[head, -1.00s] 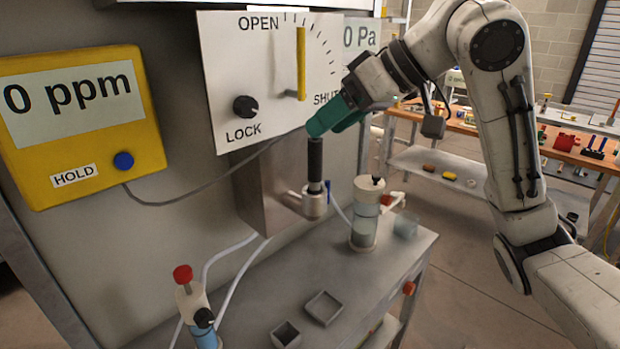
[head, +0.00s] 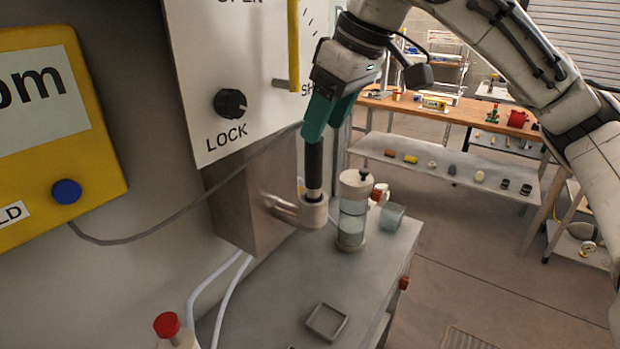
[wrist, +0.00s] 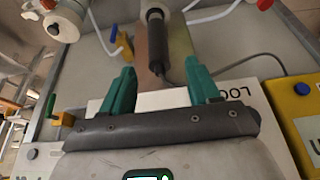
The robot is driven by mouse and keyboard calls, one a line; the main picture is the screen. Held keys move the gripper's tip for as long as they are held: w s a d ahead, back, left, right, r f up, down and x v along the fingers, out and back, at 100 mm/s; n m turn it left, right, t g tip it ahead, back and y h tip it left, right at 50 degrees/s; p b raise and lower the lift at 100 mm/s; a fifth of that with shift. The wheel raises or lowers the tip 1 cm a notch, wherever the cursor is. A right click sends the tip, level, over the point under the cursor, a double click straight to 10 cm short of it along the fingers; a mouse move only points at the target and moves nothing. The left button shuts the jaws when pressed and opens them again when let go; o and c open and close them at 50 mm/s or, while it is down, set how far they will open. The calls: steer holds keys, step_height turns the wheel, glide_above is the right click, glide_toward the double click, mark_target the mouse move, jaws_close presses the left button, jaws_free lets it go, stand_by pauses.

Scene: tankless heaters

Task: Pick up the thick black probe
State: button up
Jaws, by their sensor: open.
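The thick black probe (head: 314,166) stands upright in a pale round holder (head: 313,212) on a metal arm. A thin grey cable runs from the probe's upper end to the yellow meter (head: 60,120). My gripper (head: 325,127) has teal fingers and is open, pointing down at the probe's top end in the head view. In the wrist view the probe (wrist: 157,42) shows beyond and between the two spread fingertips of my gripper (wrist: 161,72). Whether a finger touches it, I cannot tell.
A white panel (head: 215,60) with a LOCK knob (head: 230,103) and yellow lever (head: 293,50) is close left of my gripper. A clear cylinder (head: 352,225) and small cup (head: 391,216) stand right of the holder. A square tray (head: 327,322) lies on the bench. Floor at right is open.

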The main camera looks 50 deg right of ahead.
mark_target(314, 148)
steer(key=shift+x, duration=3.2)
steer(key=shift+d, duration=0.1)
steer(key=shift+c, duration=0.4)
jaws_close()
